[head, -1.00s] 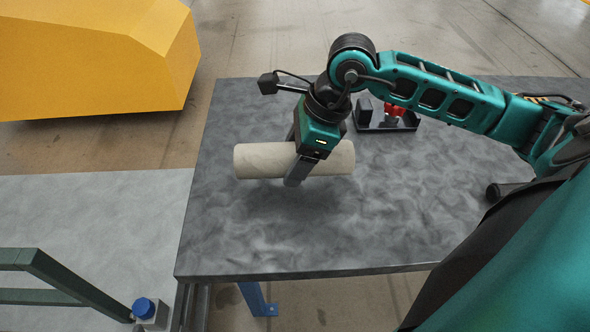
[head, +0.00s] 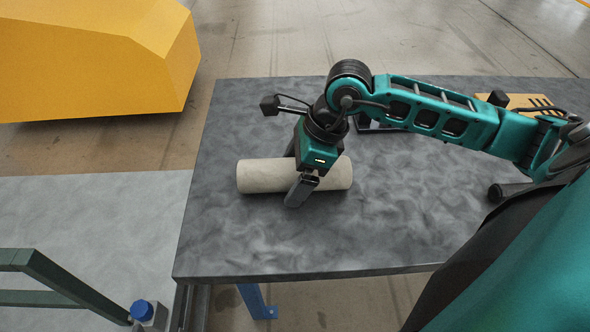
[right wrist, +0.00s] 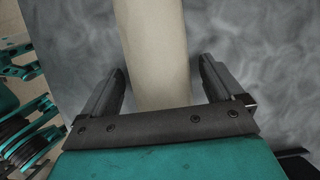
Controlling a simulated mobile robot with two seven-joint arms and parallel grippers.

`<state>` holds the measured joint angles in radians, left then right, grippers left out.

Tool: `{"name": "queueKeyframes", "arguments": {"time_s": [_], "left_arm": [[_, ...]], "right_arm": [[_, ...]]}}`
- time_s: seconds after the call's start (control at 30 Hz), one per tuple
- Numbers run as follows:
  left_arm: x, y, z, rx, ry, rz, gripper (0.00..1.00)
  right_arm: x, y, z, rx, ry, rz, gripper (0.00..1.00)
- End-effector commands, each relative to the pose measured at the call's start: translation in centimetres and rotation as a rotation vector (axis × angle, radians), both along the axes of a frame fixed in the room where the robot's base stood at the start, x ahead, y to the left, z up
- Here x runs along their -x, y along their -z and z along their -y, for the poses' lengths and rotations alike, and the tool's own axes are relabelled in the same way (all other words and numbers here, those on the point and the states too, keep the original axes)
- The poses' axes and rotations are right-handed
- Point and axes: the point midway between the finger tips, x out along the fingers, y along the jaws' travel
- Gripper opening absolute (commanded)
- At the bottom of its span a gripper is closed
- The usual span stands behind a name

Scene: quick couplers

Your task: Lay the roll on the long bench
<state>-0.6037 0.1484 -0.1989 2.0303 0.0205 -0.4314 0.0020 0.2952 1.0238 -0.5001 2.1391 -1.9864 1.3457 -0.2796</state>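The roll (head: 262,176) is a pale beige cylinder. It lies level on the dark grey bench top (head: 230,235), left of its middle. My right gripper (head: 296,174) is over the roll from above, one finger on its near side and the other mostly hidden behind it. In the right wrist view the roll (right wrist: 155,45) runs between the two fingers (right wrist: 161,72), with a gap showing on each side, so the gripper is open around it. My left gripper is not in view.
A dark tray (head: 367,126) is partly hidden behind my right arm, and a tan board (head: 520,101) lies farther right. A lighter grey surface (head: 90,215) adjoins at left, with a blue-capped object (head: 143,311) near it. A yellow block (head: 90,65) stands beyond. The bench front is clear.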

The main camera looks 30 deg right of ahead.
Motion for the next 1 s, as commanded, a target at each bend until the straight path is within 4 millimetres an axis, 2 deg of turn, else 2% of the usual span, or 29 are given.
{"name": "queueKeyframes", "arguments": {"time_s": [0.2, 0.33, 0.73, 1.0], "left_arm": [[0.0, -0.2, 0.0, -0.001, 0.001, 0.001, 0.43], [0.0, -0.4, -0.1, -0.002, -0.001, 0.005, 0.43], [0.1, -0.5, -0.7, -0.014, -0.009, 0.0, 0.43], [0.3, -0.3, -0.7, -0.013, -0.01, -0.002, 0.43]], "right_arm": [[0.0, -0.1, 0.0, 0.0, 0.0, 0.0, 0.94], [0.1, -1.1, 0.3, 0.003, 0.0, 0.002, 0.94], [1.8, -8.7, 3.0, 0.005, 0.0, 0.004, 0.94], [2.4, -11.2, 3.9, 0.001, 0.0, 0.0, 0.94]]}}
